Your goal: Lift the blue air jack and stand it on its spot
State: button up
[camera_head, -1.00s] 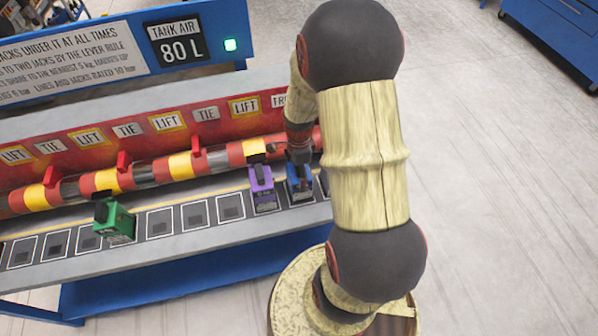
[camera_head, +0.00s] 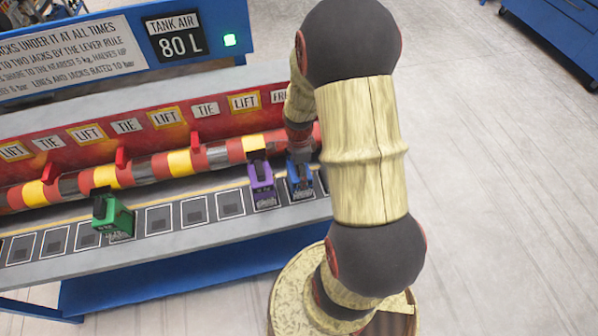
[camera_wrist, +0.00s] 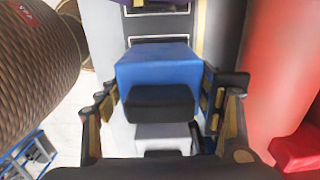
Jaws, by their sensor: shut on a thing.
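The blue air jack (camera_head: 303,186) is at the right end of the visible row, just right of the purple jack (camera_head: 262,184). My arm partly covers it. In the wrist view the blue jack (camera_wrist: 160,68), with its black top part, sits between my fingers. My gripper (camera_wrist: 165,112) is shut on it; it shows small in the head view (camera_head: 299,158). I cannot tell whether the jack's base touches the shelf. White-outlined spots run along the grey shelf (camera_head: 160,250); one outline shows beyond the jack in the wrist view.
A green jack (camera_head: 113,217) stands farther left on the row. A red, yellow and grey striped tube (camera_head: 137,172) runs behind the jacks, in front of a red board with LIFT and TIE labels. Several empty spots lie between the green and purple jacks.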

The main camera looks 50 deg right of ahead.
jog(key=shift+f, duration=0.3)
jog(key=o, duration=1.7)
jog(key=shift+c, duration=0.2)
jog(key=o, duration=0.4)
jog(key=shift+o, duration=0.5)
jog(key=shift+f, duration=0.1)
notch_tip(320, 180, up, 12)
jog(key=shift+r, duration=0.1)
